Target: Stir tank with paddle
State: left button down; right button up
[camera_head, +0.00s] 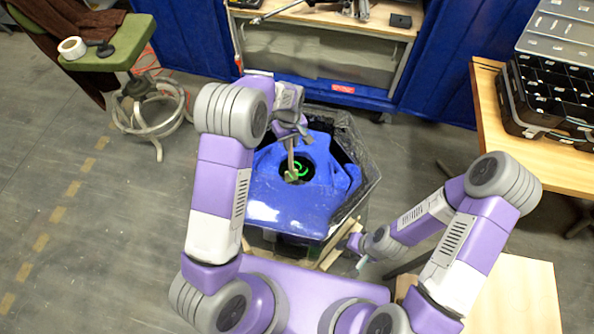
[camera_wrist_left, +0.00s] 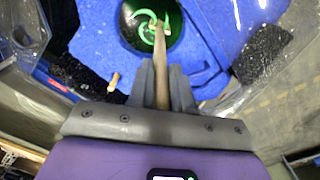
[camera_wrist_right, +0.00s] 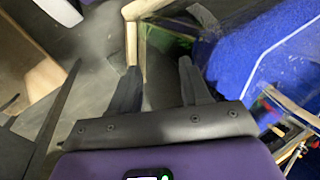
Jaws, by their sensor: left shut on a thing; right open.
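The tank (camera_head: 335,215) stands in the middle of the head view, with clear walls and a blue liner (camera_head: 280,205) inside. At its centre is a dark round opening (camera_head: 304,168) with a glowing green swirl. My left gripper (camera_head: 296,138) is above the tank, shut on the wooden paddle (camera_head: 291,160). In the left wrist view the paddle (camera_wrist_left: 161,70) runs from between the fingers (camera_wrist_left: 162,85) to the dark opening (camera_wrist_left: 150,25); its far end lies over the green swirl. My right gripper (camera_wrist_right: 158,88) is open and empty, low beside the tank's near right side.
A wooden table (camera_head: 483,85) with an open black organizer case (camera_head: 545,90) is at the right. A green chair (camera_head: 120,45) with a tape roll stands at upper left. A blue cabinet (camera_head: 440,60) is behind the tank. The floor on the left is clear.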

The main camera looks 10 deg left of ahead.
pick_arm(q)
jog(key=shift+s+d, duration=0.4)
jog(key=shift+s, duration=0.25)
jog(key=w+d, duration=0.1)
jog(key=d, duration=0.1)
jog(key=w+d, duration=0.1)
jog(key=shift+w+d, duration=0.2)
jog(key=shift+d, duration=0.2)
